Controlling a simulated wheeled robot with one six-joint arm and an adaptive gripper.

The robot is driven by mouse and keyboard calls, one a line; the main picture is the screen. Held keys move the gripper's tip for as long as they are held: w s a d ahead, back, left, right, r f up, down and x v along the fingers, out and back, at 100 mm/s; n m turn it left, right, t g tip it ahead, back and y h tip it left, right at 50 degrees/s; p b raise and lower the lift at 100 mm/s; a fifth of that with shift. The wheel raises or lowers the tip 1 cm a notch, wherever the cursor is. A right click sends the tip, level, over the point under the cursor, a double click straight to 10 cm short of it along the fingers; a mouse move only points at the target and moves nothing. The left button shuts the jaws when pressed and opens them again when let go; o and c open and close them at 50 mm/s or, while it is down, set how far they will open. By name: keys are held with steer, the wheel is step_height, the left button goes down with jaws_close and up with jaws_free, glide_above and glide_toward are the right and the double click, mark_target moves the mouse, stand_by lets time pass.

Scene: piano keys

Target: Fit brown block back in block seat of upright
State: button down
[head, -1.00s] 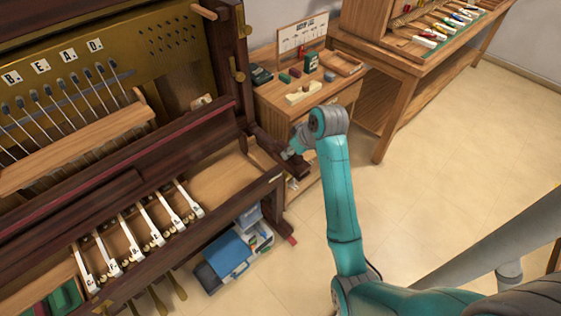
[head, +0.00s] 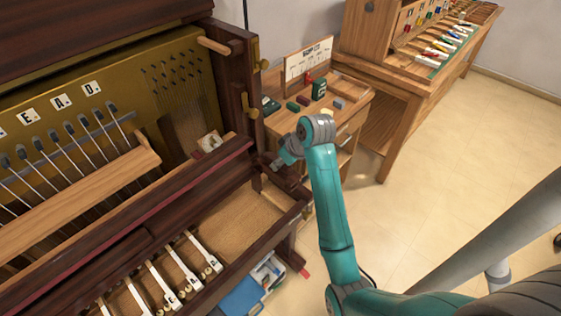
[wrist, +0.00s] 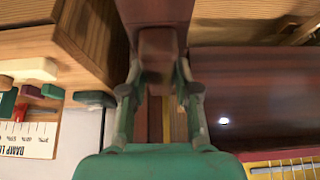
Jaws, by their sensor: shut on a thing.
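My gripper (head: 273,164) is at the right end of the dark brown upright piano (head: 120,235) in the head view. In the wrist view my gripper (wrist: 158,82) is shut on a brown block (wrist: 157,48), with one finger on each side of it. A darker reddish-brown wooden part (wrist: 155,10) of the piano shows directly beyond the block; I cannot tell whether they touch. The block cannot be made out in the head view, and the block seat cannot be clearly made out in either view.
White keys (head: 180,275) stand in the open key bed left of my gripper. A wooden side bench (head: 350,105) with small coloured blocks and a label card (head: 308,60) stands behind my arm. A tool bench (head: 400,75) is farther back.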

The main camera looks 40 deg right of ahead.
mark_target(292, 176)
steer(key=shift+w, duration=0.1)
steer(key=shift+f, duration=5.65)
steer(key=shift+f, duration=0.2)
steer(key=c, duration=0.8)
jaws_free()
steer(key=shift+o, duration=0.2)
steer(key=shift+r, duration=0.1)
steer(key=v, duration=1.2)
